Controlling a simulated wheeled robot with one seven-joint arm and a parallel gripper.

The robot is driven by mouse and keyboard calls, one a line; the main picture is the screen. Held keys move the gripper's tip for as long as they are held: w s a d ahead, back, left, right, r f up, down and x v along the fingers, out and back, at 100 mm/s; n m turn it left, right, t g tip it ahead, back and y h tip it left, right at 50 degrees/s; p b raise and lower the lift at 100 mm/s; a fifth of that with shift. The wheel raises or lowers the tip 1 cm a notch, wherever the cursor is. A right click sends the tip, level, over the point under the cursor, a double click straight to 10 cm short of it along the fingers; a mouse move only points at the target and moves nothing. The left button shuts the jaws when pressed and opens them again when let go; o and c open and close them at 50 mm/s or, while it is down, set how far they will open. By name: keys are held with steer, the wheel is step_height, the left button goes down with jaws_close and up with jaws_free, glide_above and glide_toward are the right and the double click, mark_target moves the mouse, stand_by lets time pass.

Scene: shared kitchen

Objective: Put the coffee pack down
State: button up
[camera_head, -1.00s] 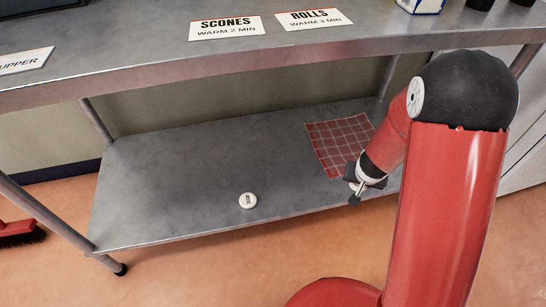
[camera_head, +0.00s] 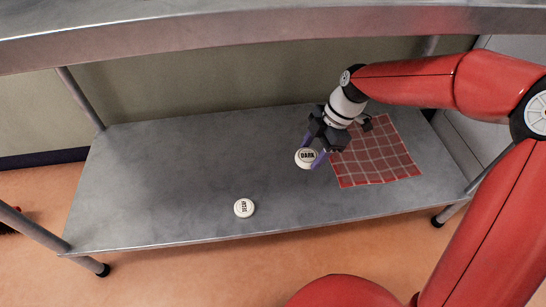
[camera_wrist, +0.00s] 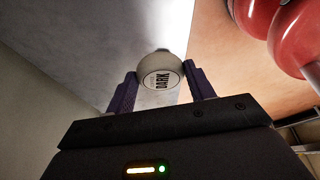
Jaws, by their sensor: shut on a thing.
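My gripper (camera_head: 314,148) is shut on a round white coffee pack (camera_head: 306,158) with a black "DARK" label, over the lower metal shelf (camera_head: 160,175). The wrist view shows the pack (camera_wrist: 161,70) between the two purple fingers (camera_wrist: 160,85). I cannot tell whether the pack touches the shelf. A second round white pack (camera_head: 244,208), its label too small to read surely, lies near the shelf's front edge, left of and nearer than the gripper.
A red checked cloth (camera_head: 375,152) lies on the right part of the shelf, just right of my gripper. The upper table edge (camera_head: 200,35) overhangs the shelf. The left and middle of the shelf are mostly clear. Table legs (camera_head: 80,98) stand at the corners.

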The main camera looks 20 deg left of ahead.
mark_target(300, 197)
steer(key=shift+w+r+n, duration=0.15)
steer(key=shift+r+n, duration=0.1)
steer(key=shift+n, duration=0.15)
steer(key=shift+g, duration=0.3)
step_height(300, 197, down, 20)
steer(key=b, duration=0.4)
steer(key=shift+r, duration=0.2)
steer(key=shift+b, duration=0.3)
steer(key=o, duration=0.9)
steer(key=shift+o, duration=0.2)
